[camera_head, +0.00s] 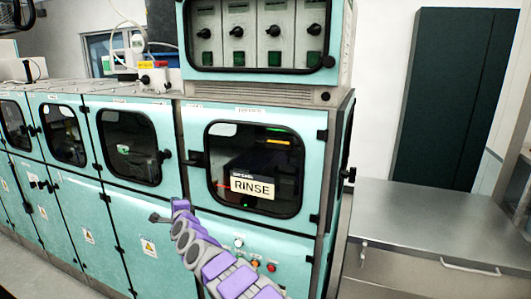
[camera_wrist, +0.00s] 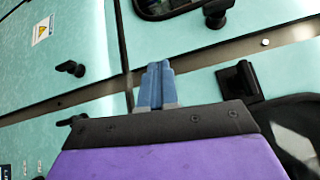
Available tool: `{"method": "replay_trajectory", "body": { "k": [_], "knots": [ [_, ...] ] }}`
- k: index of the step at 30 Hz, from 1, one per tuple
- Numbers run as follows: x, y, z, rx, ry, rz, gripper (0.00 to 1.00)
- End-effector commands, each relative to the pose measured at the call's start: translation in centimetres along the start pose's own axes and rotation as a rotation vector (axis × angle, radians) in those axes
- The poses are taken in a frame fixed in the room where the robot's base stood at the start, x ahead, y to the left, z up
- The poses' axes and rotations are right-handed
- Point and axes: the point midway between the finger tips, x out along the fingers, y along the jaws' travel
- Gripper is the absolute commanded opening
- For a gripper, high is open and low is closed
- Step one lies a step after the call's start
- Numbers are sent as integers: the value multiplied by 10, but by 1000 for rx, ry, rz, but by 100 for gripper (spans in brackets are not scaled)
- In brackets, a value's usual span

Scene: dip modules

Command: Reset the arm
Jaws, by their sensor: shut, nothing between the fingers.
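My arm, with purple and grey links, reaches up from the bottom of the head view toward the teal cabinets. My gripper (camera_wrist: 156,84) shows in the wrist view as two blue-grey fingers closed together, with nothing between them. In the head view the gripper end (camera_head: 158,217) is small, in front of the seam beside the RINSE cabinet (camera_head: 190,120). I cannot tell whether it touches the cabinet.
The cabinet's window door (camera_head: 216,197) carries a RINSE sign (camera_head: 252,187) and appears closed. Black handles (camera_wrist: 70,68) stick out near my gripper. Buttons (camera_head: 255,265) sit below the window. A steel counter (camera_head: 425,215) stands at right, its top mostly clear.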

Motion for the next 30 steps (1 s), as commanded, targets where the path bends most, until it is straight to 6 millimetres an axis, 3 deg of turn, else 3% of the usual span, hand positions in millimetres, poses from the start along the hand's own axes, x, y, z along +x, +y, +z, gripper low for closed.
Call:
{"method": "replay_trajectory", "body": {
  "k": [8,14,22,30],
  "knots": [
    [-37,-23,-67,-385,44,207,0],
    [-87,-38,-118,-588,75,388,0],
    [-191,-53,-181,-766,88,655,0],
    [-320,-54,-210,-847,33,925,0]
  ]
}}
